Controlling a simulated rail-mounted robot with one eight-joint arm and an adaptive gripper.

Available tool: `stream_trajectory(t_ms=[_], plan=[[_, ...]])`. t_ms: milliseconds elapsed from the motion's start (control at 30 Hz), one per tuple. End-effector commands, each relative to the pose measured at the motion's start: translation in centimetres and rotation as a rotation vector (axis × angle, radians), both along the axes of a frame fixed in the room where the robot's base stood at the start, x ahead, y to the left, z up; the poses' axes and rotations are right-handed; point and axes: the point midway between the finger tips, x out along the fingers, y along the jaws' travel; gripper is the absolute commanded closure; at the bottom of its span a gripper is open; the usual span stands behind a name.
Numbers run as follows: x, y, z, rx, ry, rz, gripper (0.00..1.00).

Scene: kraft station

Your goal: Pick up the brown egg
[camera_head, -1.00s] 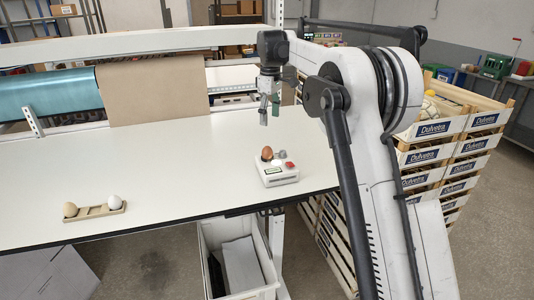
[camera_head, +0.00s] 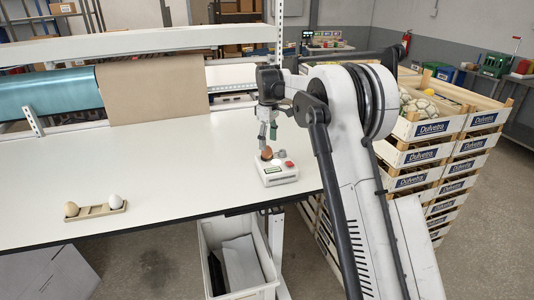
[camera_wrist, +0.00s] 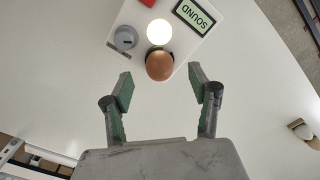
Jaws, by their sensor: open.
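The brown egg (camera_head: 266,153) sits on a small white device with a red button (camera_head: 278,174) near the right end of the table. In the wrist view the brown egg (camera_wrist: 160,65) lies in front of a round, brightly lit spot on the device (camera_wrist: 178,18). My gripper (camera_head: 268,136) is just above the egg in the head view. In the wrist view my gripper (camera_wrist: 160,84) is open, with green-padded fingers spread left and right of the egg's line and nothing between them. The egg appears just beyond the fingertips.
A wooden holder (camera_head: 96,211) at the table's front left carries a tan egg (camera_head: 71,209) and a white egg (camera_head: 115,201). The white table (camera_head: 170,160) is clear between. A grey knob (camera_wrist: 125,38) is on the device. Stacked crates (camera_head: 425,155) stand right of the table.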

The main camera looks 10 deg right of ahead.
Motion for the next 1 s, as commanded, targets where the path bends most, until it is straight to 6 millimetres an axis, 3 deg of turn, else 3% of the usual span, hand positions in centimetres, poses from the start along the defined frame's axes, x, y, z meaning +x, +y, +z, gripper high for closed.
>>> stream_trajectory(t_ms=[300, 567, 867, 1000], plan=[[0.4, 0.3, -3.9, 0.0, 0.0, 0.0, 0.44], [0.4, 0.3, -4.3, 0.0, 0.0, 0.0, 0.44], [0.4, 0.3, -4.3, 0.0, 0.0, 0.0, 0.8], [0.4, 0.3, -4.2, 0.0, 0.0, 0.0, 0.81]])
